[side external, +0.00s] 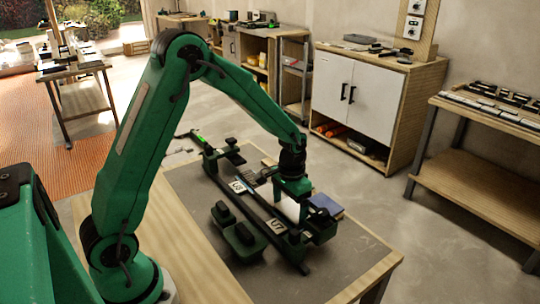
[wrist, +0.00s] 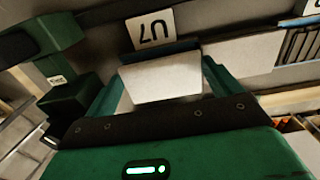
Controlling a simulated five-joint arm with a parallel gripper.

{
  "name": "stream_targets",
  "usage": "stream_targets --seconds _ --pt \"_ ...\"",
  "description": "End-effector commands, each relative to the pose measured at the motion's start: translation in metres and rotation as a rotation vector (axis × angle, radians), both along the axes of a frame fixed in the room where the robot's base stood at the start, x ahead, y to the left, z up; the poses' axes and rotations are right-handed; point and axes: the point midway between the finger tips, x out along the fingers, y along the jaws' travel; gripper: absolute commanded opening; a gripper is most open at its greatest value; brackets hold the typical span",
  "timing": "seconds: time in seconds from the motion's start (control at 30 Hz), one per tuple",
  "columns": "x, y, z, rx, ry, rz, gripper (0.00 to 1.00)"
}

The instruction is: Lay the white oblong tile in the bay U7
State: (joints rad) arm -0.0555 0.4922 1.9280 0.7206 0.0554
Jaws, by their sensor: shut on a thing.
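The white oblong tile (wrist: 162,80) is between the green fingers of my gripper (wrist: 160,76) in the wrist view, and the gripper is shut on it. In the side view the tile (side external: 289,208) shows as a pale strip under my gripper (side external: 292,196), over the dark rail fixture. The U7 label (wrist: 151,29) stands upside down just beyond the tile in the wrist view. The U7 label (side external: 276,227) also shows in the side view, left of and below the tile. The tile and gripper hide most of bay U7. I cannot tell whether the tile touches its bed.
The U8 label (side external: 238,186) is farther along the rail. A pale slab (wrist: 245,55) lies right of the held tile in the wrist view. A blue block (side external: 326,205) is just right of my gripper. Green blocks with dark tops (side external: 237,232) stand at the front of the grey mat.

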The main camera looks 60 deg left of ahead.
Motion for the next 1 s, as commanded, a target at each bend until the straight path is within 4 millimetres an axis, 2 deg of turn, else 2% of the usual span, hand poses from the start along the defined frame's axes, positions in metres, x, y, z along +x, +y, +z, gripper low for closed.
stream_targets --seconds 1.0 --pt "0.0 0.0 -0.0055 0.0 0.0 0.0 0.78"
